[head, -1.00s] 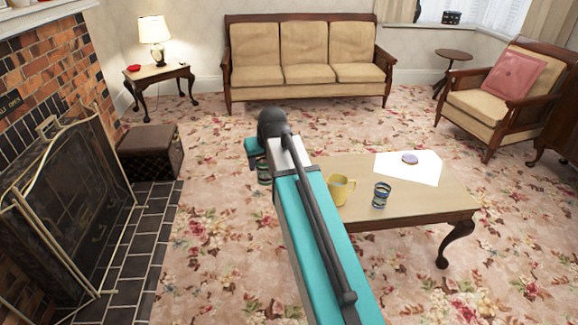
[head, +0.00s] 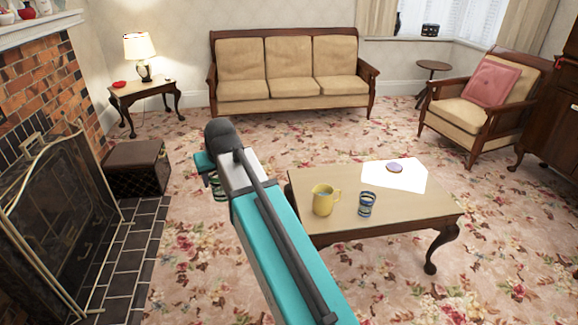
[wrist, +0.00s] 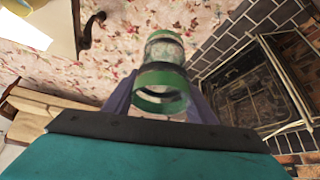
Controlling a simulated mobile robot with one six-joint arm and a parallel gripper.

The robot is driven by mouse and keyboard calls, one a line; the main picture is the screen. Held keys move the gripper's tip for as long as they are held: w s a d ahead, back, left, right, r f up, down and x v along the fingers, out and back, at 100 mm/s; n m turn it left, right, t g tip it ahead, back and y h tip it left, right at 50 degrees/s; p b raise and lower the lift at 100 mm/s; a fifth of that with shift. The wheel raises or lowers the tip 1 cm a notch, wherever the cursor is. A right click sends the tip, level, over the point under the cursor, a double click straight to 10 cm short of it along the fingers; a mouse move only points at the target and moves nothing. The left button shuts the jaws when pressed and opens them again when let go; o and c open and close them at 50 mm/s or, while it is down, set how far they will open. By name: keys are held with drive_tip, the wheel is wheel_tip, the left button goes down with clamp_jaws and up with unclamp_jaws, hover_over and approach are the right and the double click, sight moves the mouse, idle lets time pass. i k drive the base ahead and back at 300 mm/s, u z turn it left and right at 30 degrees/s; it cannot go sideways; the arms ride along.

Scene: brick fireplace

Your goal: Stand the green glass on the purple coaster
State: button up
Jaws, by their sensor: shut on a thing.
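The green glass (wrist: 162,75) is a clear tumbler with green and dark bands. My gripper (wrist: 158,100) is shut on it and holds it in the air. In the head view the glass (head: 218,188) shows partly below my wrist, left of the coffee table and over the carpet; my fingers are mostly hidden there. The purple coaster (head: 394,168) is a small round disc lying on a white sheet (head: 413,178) at the back right of the coffee table (head: 440,206). Nothing stands on the coaster. My gripper is well to the left of it.
A yellow mug (head: 323,200) and a blue-banded glass (head: 367,204) stand on the table's front part, between my gripper and the coaster. A fireplace screen (head: 62,215) and a brown box (head: 137,167) are at left. A sofa (head: 290,75) stands behind.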

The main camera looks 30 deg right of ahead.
sight(395, 166)
drive_tip(key=z, duration=0.4)
drive_tip(key=k, duration=0.1)
drive_tip(key=u, duration=3.45)
drive_tip(key=k, duration=1.3)
drive_tip(key=u, duration=0.05)
